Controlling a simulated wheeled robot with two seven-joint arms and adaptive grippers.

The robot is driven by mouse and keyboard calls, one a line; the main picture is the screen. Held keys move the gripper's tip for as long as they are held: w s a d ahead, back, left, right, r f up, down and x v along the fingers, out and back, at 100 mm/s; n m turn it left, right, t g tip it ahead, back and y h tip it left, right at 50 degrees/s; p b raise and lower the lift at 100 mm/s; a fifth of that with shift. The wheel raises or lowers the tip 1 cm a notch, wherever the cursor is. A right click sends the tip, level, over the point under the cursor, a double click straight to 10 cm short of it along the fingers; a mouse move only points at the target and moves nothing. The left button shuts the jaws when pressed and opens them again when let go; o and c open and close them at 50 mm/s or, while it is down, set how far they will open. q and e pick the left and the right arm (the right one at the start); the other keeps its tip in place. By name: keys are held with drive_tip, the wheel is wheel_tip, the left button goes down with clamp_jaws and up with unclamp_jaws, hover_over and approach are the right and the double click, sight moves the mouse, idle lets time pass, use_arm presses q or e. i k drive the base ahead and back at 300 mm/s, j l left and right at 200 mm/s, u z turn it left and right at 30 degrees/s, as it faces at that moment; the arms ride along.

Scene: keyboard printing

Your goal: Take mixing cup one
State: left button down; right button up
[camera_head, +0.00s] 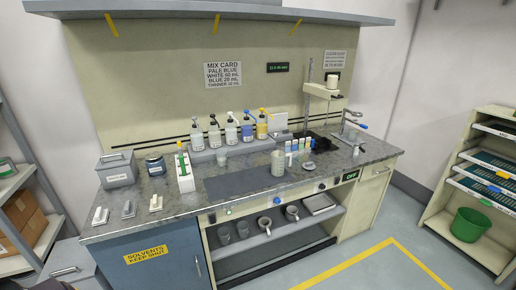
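Several grey mixing cups stand in a row on the open shelf below the counter: one at the left end (224,236), another (243,229), another (265,225) and one at the right (292,213). Any numbers on them are too small to read, so I cannot tell which is cup one. A larger pale cup or can (277,163) stands on the counter by the dark mat (238,184), and a small clear cup (221,159) stands near the bottles.
Pump bottles (247,130) stand on a riser at the back. A mixer stand (310,105) and small vials (295,148) are at the right. A grey tray (318,204) lies beside the shelf cups. The floor in front is clear.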

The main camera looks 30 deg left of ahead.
sight(222, 158)
drive_tip(key=u, duration=1.3)
drive_tip(key=i+l+u, duration=0.25)
drive_tip(key=i+l, duration=0.15)
drive_tip(key=i+l+u, duration=0.2)
drive_tip(key=i+l, duration=0.15)
drive_tip(key=l, duration=0.15)
